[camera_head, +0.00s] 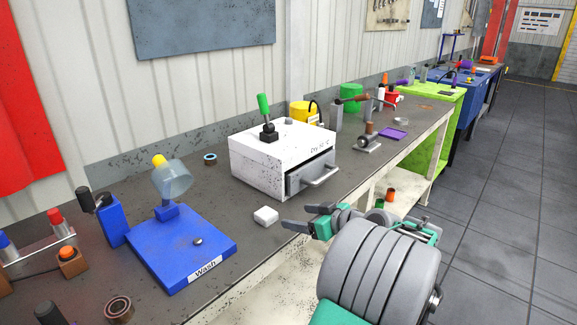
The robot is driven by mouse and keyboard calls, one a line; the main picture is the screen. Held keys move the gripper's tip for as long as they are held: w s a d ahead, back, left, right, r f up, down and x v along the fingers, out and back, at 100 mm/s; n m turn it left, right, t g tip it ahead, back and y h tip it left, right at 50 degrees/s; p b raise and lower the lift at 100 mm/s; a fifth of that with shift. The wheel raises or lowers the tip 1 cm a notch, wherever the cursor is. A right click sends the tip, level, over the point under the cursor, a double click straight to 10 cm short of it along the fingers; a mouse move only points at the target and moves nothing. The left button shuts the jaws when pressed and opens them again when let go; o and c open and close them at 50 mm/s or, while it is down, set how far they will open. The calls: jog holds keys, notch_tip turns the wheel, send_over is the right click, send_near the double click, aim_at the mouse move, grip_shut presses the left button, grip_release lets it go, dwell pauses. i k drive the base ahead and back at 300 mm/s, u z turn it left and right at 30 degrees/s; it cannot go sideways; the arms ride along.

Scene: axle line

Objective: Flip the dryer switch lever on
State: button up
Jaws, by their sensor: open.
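The dryer (262,161) is a white speckled box on the workbench, with "Dry" lettering and a grey front drawer with a handle (322,176). Its switch lever (264,107) has a green grip and stands nearly upright, leaning slightly left, from a black base on the dryer's top. My gripper (298,216) is open and empty, in front of the dryer's drawer and below it in the picture. It is apart from the lever, with its fingers pointing left over the bench's front edge.
A small white block (266,216) lies on the bench by my gripper. A blue "Wash" station (190,247) stands at left. A yellow bucket (302,112) and a brown-handled press (368,137) stand beyond the dryer. Open floor (490,200) lies at right.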

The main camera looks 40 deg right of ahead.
aim_at(269, 127)
jog(key=z, duration=1.2)
